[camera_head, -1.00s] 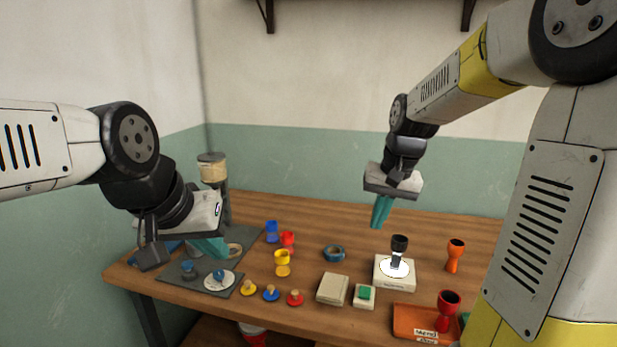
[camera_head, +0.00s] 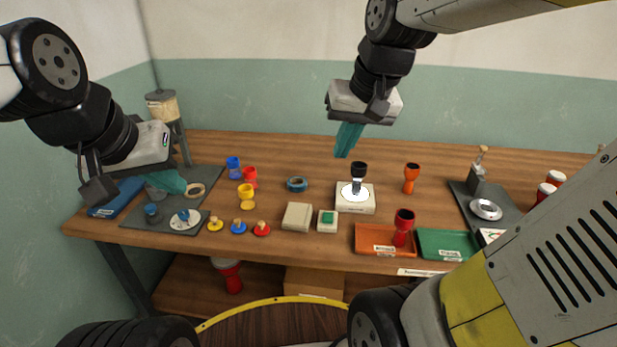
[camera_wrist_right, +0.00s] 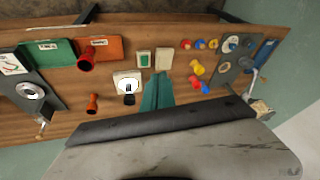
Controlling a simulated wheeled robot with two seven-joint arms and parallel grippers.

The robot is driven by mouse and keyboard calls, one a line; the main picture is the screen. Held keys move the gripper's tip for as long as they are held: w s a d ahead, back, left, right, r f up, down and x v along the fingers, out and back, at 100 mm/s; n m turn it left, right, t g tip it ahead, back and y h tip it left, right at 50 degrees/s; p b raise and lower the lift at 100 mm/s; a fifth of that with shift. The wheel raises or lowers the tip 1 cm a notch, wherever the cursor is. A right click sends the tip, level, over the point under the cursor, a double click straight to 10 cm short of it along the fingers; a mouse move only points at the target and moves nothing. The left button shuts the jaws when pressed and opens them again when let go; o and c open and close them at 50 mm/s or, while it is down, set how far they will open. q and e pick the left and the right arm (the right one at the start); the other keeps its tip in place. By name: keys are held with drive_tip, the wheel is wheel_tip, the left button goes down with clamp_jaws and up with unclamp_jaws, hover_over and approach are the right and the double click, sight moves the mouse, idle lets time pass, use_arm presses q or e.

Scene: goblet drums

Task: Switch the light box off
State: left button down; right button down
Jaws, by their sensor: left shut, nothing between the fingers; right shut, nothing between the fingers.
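The light box (camera_head: 368,207) is a low cream box with a bright white disc on top, standing mid-table. A dark goblet drum (camera_head: 358,170) stands upright on it. In the right wrist view the light box (camera_wrist_right: 119,76) lies left of my fingers, its disc white. A small cream box with a green button (camera_head: 327,217) sits in front of it to the left; it also shows in the wrist view (camera_wrist_right: 143,59). My right gripper (camera_head: 348,142) is shut and empty, above the table behind the light box. My left gripper (camera_head: 173,182) is shut and empty over the grey mat.
A plain cream block (camera_head: 297,217) is beside the button box. An orange tray (camera_head: 375,240) holding a red goblet and a green tray (camera_head: 440,243) line the front edge. Small coloured cups and knobs stand left. An orange goblet (camera_head: 411,177) stands right of the light box.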

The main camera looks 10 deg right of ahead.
drive_tip(key=w+d+f+m+g, duration=0.1)
drive_tip(key=w+f+g, duration=0.15)
drive_tip(key=w, duration=0.35)
drive_tip(key=w+d+f+m+g, duration=0.1)
drive_tip(key=w+f, duration=0.2)
drive_tip(key=w, duration=0.3)
drive_tip(key=m+g+h, duration=0.1)
drive_tip(key=g, duration=0.2)
approach(328, 219)
drive_tip(key=x, duration=0.7)
drive_tip(key=shift+a, duration=0.1)
